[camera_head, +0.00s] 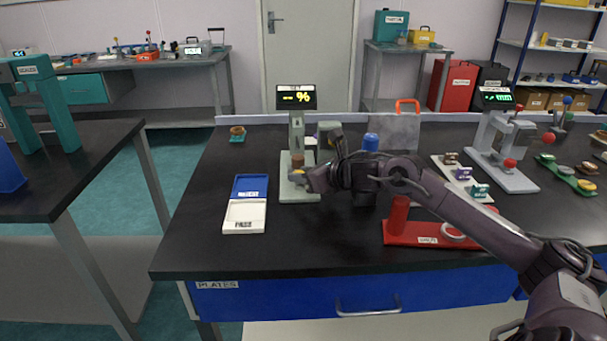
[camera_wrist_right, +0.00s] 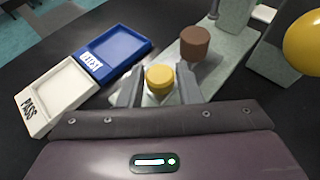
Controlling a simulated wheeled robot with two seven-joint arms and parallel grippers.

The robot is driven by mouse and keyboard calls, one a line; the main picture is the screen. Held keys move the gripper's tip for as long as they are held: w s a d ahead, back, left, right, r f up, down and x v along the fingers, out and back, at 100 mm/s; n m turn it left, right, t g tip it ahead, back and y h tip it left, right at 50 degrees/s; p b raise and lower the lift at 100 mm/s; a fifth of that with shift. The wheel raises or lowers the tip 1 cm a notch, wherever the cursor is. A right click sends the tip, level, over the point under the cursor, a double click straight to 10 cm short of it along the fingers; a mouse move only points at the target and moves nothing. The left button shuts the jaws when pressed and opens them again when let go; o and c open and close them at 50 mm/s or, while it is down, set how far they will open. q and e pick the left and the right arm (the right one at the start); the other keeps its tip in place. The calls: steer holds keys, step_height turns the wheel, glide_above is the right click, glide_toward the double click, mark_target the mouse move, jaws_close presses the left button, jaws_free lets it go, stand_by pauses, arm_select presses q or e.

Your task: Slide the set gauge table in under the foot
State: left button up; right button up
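The compression-set gauge (camera_head: 297,132) stands at the middle back of the black bench. It has a pale grey-green base (camera_head: 300,191), an upright and a dark display reading "%". A brown cylinder (camera_head: 298,160) stands on the base near the upright; it also shows in the right wrist view (camera_wrist_right: 195,43). A yellow round knob (camera_wrist_right: 159,78) sits nearer me on the base. My right gripper (camera_wrist_right: 159,82) has its fingers apart on either side of the knob, with slim gaps showing. The foot above the cylinder is not clearly visible. My left gripper is out of view.
A blue tray (camera_head: 250,184) and a white PASS tray (camera_head: 244,216) lie left of the gauge. A red stand (camera_head: 412,236) lies below my right forearm. A blue-capped post (camera_head: 371,143) and a specimen rack (camera_head: 455,171) stand right.

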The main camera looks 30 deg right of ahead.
steer(key=o, duration=0.4)
steer(key=shift+c, duration=0.2)
